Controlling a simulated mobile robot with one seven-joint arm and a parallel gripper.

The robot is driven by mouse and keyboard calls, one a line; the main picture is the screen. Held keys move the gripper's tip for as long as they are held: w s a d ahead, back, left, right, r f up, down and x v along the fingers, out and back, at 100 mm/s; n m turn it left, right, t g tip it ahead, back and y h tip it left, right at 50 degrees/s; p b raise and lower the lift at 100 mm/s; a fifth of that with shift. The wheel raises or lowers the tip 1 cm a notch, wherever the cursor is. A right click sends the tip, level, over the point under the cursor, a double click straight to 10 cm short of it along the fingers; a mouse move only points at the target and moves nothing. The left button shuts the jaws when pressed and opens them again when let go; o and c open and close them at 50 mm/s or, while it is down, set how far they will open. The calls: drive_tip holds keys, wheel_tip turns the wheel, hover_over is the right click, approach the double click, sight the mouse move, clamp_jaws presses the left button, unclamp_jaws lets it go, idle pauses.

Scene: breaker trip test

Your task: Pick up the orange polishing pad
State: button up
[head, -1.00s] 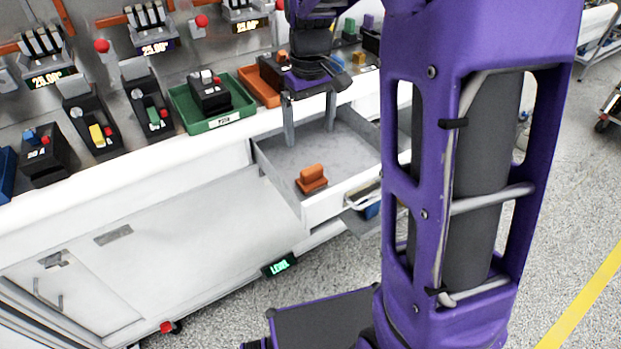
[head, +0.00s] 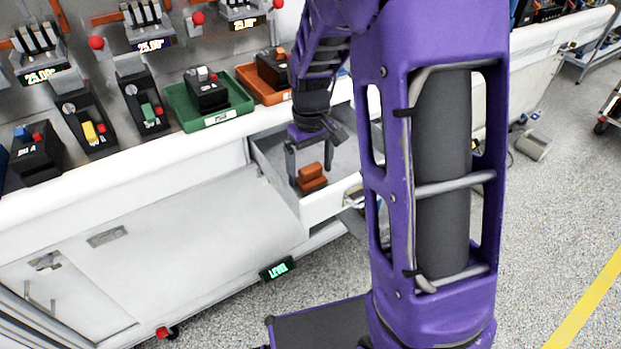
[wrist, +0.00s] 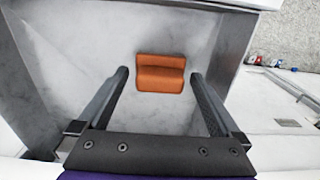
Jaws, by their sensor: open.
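The orange polishing pad (head: 312,177) lies on the floor of the open drawer (head: 322,208), near its front. It has a raised grip along its top. In the wrist view the pad (wrist: 160,73) sits just beyond the fingertips, midway between them. My gripper (head: 310,167) is open above the pad, pointing down into the drawer, with one finger on either side of it in the head view. The fingers (wrist: 159,73) hold nothing. I cannot tell from these views how far the fingertips are above the drawer floor.
The drawer walls stand close around my gripper. A green tray (head: 222,117) and an orange tray (head: 250,80) with breakers stand on the bench above. The rest of the drawer floor looks bare.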

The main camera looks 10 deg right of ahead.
sight(310, 167)
drive_tip(key=c, duration=1.4)
drive_tip(key=shift+r, duration=0.15)
wheel_tip(310, 167, up, 10)
drive_tip(key=shift+f+p, duration=0.1)
drive_tip(key=shift+p, duration=0.95)
drive_tip(key=o, duration=0.7)
drive_tip(key=c, duration=0.5)
